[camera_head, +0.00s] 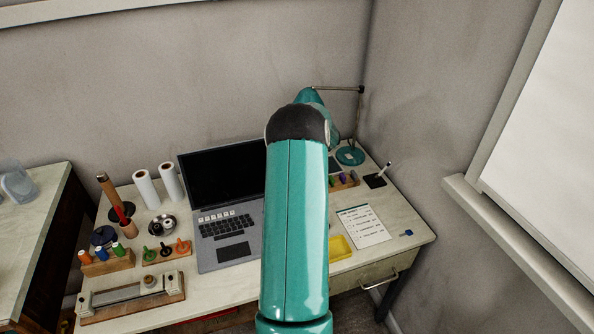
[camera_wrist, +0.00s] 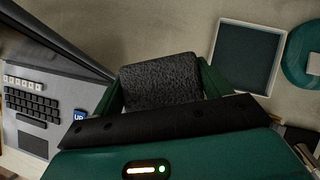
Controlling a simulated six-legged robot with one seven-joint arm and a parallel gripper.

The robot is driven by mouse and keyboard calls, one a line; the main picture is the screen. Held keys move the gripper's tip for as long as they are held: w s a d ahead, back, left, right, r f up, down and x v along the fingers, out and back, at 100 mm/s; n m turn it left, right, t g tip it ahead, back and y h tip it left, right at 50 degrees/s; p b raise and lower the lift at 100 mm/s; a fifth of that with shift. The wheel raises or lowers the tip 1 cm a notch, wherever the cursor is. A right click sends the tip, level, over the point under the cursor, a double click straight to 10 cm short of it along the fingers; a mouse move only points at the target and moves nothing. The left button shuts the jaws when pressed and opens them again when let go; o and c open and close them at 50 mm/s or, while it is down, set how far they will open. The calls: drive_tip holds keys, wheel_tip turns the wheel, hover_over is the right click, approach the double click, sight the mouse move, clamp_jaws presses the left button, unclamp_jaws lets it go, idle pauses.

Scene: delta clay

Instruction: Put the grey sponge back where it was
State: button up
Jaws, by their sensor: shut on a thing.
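The grey sponge (camera_wrist: 160,72) is a dark, speckled block in the wrist view. My gripper (camera_wrist: 161,84) is shut on it, with a green finger at each side. The sponge is in front of the pale desk top; its height above the desk is hard to tell. A square dark tray with a pale rim (camera_wrist: 219,62) lies to the right of the sponge, apart from it in the picture, and looks empty. In the head view my arm hides the gripper and sponge.
A laptop (camera_head: 226,225) stands open left of my arm; it also shows in the wrist view (camera_wrist: 32,110). A yellow tray (camera_head: 341,247), a written sheet (camera_head: 363,226) and a blue key-like thing (camera_head: 406,233) lie at front right.

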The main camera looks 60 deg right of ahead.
drive_tip(key=w+d+f, duration=0.1)
drive_tip(key=d, duration=0.1)
drive_tip(key=w+d+f, duration=0.1)
drive_tip(key=w, duration=0.1)
drive_tip(key=shift+w+d+f, duration=0.15)
drive_tip(key=shift+w+d, duration=0.15)
drive_tip(key=shift+d, duration=0.05)
wheel_tip(320, 180, down, 4)
drive_tip(key=shift+w+r, duration=0.1)
drive_tip(key=shift+r, duration=0.05)
drive_tip(key=shift+w+d+f, duration=0.1)
drive_tip(key=shift+d+f, duration=0.05)
drive_tip(key=shift+f, duration=0.15)
drive_tip(key=shift+f, duration=0.35)
drive_tip(key=shift+f, duration=0.25)
